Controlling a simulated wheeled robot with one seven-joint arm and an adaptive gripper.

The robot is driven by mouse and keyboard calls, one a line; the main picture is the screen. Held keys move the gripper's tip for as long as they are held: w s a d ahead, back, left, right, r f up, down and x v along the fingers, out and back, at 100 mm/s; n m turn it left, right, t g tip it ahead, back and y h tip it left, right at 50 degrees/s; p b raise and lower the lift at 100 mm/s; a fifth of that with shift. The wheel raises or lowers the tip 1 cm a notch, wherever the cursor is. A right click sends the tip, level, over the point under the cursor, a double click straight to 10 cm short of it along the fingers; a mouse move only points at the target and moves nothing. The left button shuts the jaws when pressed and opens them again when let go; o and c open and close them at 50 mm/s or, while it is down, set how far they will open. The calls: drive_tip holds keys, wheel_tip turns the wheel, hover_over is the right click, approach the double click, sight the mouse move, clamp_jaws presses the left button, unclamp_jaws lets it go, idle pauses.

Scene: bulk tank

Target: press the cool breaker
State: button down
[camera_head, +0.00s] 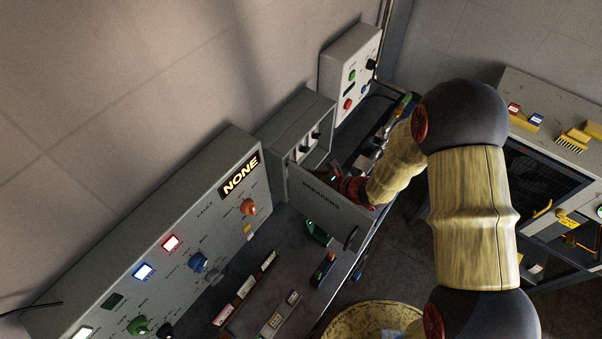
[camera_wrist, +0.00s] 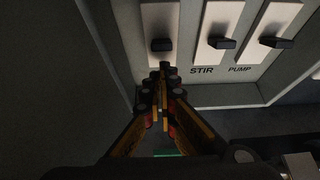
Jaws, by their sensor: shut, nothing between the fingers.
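The breaker box (camera_head: 300,122) stands open on the bench, its door marked BREAKERS (camera_head: 325,200) swung out. In the wrist view three white breakers with dark levers sit in a row. The left breaker (camera_wrist: 160,18) has its label hidden behind my fingers; no COOL label is readable. The middle breaker (camera_wrist: 218,20) is marked STIR and the right breaker (camera_wrist: 275,18) PUMP. My gripper (camera_wrist: 164,72) is shut and empty, its tips just below the left breaker's lever (camera_wrist: 162,45). I cannot tell whether they touch. In the head view my gripper (camera_head: 340,184) is partly hidden behind the door.
A control panel (camera_head: 190,235) with lit buttons and a NONE display stands left of the box. A smaller button box (camera_head: 350,75) is behind it. The open door stands close to my wrist. A cabinet (camera_head: 560,110) is at the right.

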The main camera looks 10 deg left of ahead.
drive_tip(key=shift+r+p, duration=0.4)
drive_tip(key=shift+r, duration=0.5)
drive_tip(key=shift+f, duration=0.1)
